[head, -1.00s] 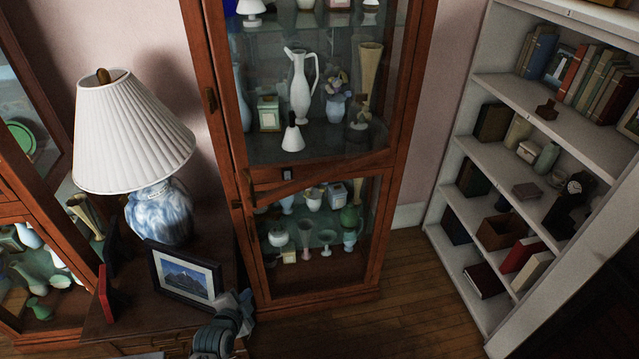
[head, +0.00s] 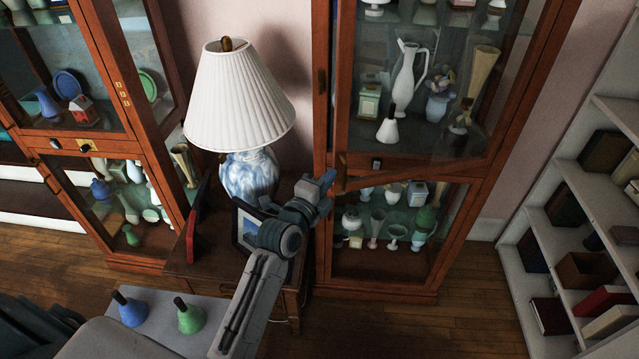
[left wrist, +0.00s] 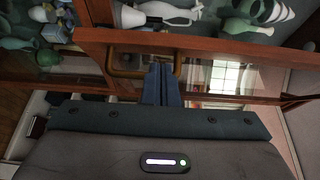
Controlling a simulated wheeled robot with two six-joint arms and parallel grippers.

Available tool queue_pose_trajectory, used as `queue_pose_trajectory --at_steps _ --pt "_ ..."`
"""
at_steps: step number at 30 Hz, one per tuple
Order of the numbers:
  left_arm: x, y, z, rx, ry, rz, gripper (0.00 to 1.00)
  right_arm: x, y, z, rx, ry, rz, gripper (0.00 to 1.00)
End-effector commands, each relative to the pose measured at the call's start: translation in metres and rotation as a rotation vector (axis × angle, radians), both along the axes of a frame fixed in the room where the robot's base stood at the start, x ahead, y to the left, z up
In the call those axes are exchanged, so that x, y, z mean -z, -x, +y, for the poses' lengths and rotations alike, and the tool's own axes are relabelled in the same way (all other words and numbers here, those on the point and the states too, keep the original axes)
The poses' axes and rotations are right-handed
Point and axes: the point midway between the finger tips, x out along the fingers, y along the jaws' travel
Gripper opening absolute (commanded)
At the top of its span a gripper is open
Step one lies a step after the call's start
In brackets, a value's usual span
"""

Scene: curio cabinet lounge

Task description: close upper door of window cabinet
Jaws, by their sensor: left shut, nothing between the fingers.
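The window cabinet (head: 487,200) is a tall wooden case with glass panes, right of centre in the head view. Its upper door (head: 420,166) looks slightly ajar, with its lower rail slanting out from the frame. In the left wrist view the closed fingertips (left wrist: 161,72) are just below a wooden rail (left wrist: 215,50), in front of a brass-coloured rectangular handle (left wrist: 118,62). My right gripper is out of view.
A white-shaded lamp (head: 238,100) and a framed picture (head: 246,232) stand on a small wooden table left of the cabinet, close to my left arm. Another glass cabinet (head: 150,120) is at left. A white bookshelf (head: 540,235) is at right. Wooden floor (head: 470,310) lies open in front.

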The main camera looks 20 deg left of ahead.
Motion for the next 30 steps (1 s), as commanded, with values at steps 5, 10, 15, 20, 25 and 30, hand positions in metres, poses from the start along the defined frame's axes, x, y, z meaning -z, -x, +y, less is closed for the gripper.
queue_pose_trajectory --at_steps 5,10,15,20,25,30 --pt "-0.002 -0.023 -0.004 0.0 0.002 0.001 0.0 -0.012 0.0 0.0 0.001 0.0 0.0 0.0" --pt "0.0 -0.031 -0.005 0.0 0.001 0.0 0.0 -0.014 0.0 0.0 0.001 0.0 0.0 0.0" --pt "0.001 -0.032 -0.005 0.0 0.001 0.0 0.0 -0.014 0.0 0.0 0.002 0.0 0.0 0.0" --pt "0.001 -0.032 -0.004 0.001 0.001 0.0 0.0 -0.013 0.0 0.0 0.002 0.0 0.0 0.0" --pt "0.007 -0.042 0.002 0.02 -0.001 -0.003 0.0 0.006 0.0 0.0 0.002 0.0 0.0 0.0" --pt "0.01 -0.06 0.014 0.059 0.002 -0.005 0.0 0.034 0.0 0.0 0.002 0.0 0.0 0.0"
